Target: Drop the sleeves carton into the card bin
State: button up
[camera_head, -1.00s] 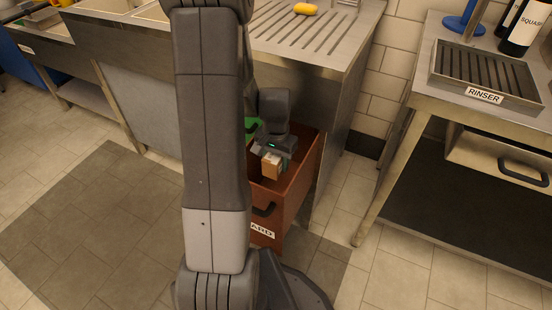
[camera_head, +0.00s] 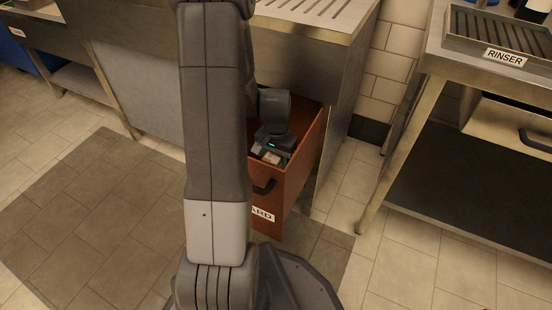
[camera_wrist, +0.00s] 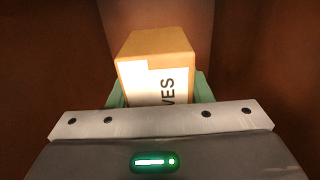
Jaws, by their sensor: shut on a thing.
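The sleeves carton (camera_wrist: 158,48) is a small brown box with a white label reading "VES" in the wrist view. My gripper (camera_wrist: 160,95) is shut on it, with green fingers on both sides. In the head view my gripper (camera_head: 268,156) is down inside the card bin (camera_head: 291,187), a reddish-brown open-topped box with a dark handle and a label ending in "ARD". A small part of the carton (camera_head: 271,157) shows there below the gripper. The bin's brown walls surround the carton in the wrist view. Whether the carton touches the bin floor cannot be told.
A steel counter (camera_head: 325,25) with a slotted top stands behind and above the bin. At right is a steel table (camera_head: 442,64) with a tray labelled RINSER (camera_head: 500,42) and a drawer with a dark handle. My arm hides the bin's left side. Tiled floor lies clear in front.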

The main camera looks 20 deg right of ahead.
jog(key=o, duration=1)
jog(key=shift+o, duration=0.2)
jog(key=shift+r, duration=0.1)
notch_tip(320, 180, up, 8)
jog(key=p, duration=0.6)
jog(key=shift+p, duration=0.3)
notch_tip(320, 180, down, 8)
jog(key=b, duration=0.6)
jog(key=shift+b, duration=0.3)
notch_tip(320, 180, up, 24)
jog(key=p, duration=1.9)
jog(key=shift+r+p, duration=0.15)
jog(key=shift+p, duration=0.15)
